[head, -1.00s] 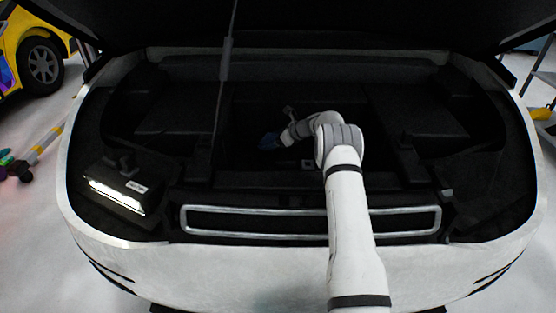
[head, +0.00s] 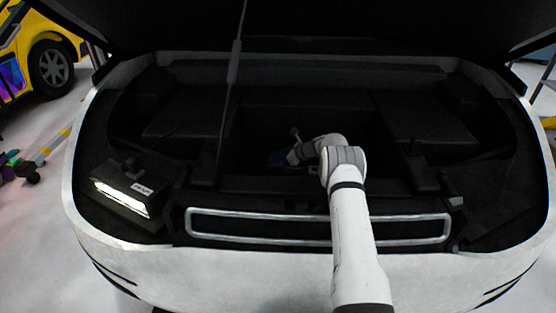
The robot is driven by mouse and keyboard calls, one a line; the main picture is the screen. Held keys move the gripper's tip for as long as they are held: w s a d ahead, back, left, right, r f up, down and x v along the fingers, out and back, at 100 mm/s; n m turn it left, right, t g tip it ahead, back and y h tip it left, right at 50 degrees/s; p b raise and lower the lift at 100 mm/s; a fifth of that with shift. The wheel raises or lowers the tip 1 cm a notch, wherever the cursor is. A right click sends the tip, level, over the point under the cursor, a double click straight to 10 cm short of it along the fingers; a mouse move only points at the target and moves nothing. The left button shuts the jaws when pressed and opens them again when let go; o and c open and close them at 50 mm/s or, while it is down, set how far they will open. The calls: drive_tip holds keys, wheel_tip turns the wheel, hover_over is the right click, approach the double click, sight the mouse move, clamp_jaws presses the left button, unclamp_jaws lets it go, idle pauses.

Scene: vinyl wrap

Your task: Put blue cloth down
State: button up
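The blue cloth (head: 276,159) is a small dark blue patch deep in the dark front compartment of the white car. It lies at the left end of my arm, where my gripper (head: 284,156) is. My white and grey arm reaches over the car's front edge and bends left down into the compartment. The gripper's fingers are too small and dark to make out, so I cannot tell whether they are shut on the cloth or whether the cloth touches the compartment floor.
A lit work lamp (head: 124,196) sits at the compartment's left. A thin prop rod (head: 232,80) rises left of my arm under the raised hood (head: 330,22). The front rim (head: 270,262) and a silver-framed bar (head: 250,239) lie under my arm. A yellow car (head: 50,50) stands behind left.

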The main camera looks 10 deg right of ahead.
drive_tip(key=shift+r, duration=0.1)
drive_tip(key=shift+d+r, duration=0.1)
drive_tip(key=shift+r, duration=0.15)
drive_tip(key=p+v, duration=0.1)
drive_tip(key=v, duration=1)
drive_tip(key=shift+s+d+r+p, duration=0.1)
drive_tip(key=shift+s+d+p, duration=0.15)
drive_tip(key=shift+p, duration=0.05)
drive_tip(key=s+a+r+n+g+h+p, duration=0.2)
drive_tip(key=s+a+r+n+p, duration=0.3)
drive_tip(key=s+r, duration=0.6)
drive_tip(key=s+a+r+n+g+h+p, duration=0.15)
drive_tip(key=s+a+r+n, duration=0.4)
drive_tip(key=r, duration=0.85)
drive_tip(key=s+r+n+h+p, duration=0.2)
drive_tip(key=s+r+n, duration=0.1)
drive_tip(key=s, duration=0.8)
drive_tip(key=s+d+r+n+h+p, duration=0.1)
drive_tip(key=s+r+n+p, duration=0.2)
drive_tip(key=s+n, duration=0.3)
drive_tip(key=s+d+r+n+h+p, duration=0.1)
drive_tip(key=s+r+n, duration=0.3)
drive_tip(key=s, duration=1.3)
drive_tip(key=shift+r+n+h+p, duration=0.25)
drive_tip(key=shift+n+h+p, duration=0.45)
drive_tip(key=shift+h, duration=0.15)
